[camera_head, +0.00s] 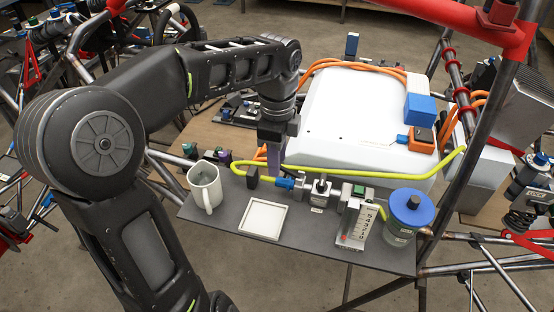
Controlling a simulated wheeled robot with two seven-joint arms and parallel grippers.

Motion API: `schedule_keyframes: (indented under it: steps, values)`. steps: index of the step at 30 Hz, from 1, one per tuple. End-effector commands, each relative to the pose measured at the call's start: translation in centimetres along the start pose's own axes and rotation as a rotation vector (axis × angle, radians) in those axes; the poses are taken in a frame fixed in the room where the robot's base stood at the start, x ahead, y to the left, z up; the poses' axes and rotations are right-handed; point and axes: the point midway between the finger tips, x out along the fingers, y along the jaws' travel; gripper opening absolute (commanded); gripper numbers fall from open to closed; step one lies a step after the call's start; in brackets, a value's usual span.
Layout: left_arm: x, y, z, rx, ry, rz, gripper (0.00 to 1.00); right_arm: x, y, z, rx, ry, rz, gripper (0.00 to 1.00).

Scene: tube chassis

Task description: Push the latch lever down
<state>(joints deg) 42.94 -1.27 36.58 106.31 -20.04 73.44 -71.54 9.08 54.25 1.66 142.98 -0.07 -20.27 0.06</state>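My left gripper (272,145) comes down from above, over the back edge of the dark grey shelf, in front of the white box. Its fingertips are small and partly hidden, and I cannot tell whether they are open or shut. I cannot tell whether this piece is the latch lever, and no other part is clearly recognisable as the lever. My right gripper is not in view.
The shelf (330,252) holds a white mug (204,186), a square white tray (263,219), a valve block (319,192), a flow gauge (357,225) and a blue-lidded jar (408,215). A yellow hose (340,175) runs before the white box (345,115). Chassis tubes surround it.

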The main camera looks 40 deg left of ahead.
Motion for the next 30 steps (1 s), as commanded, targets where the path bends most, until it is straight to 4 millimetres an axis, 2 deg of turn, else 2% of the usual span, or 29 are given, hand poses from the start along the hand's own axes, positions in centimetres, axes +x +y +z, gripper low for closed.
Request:
schedule_keyframes:
  steps: [10, 22, 30]
  values:
    - [0.43, 0.01, 0.01, 0.0, 0.0, 0.0, 0.32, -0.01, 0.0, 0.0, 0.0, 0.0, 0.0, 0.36]
    - [0.41, 0.0, 0.0, 0.0, 0.0, 0.0, 0.0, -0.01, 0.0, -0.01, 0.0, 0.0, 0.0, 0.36]
    - [0.41, 0.0, 0.0, 0.0, 0.0, -0.001, 0.0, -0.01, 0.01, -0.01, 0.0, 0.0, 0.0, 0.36]
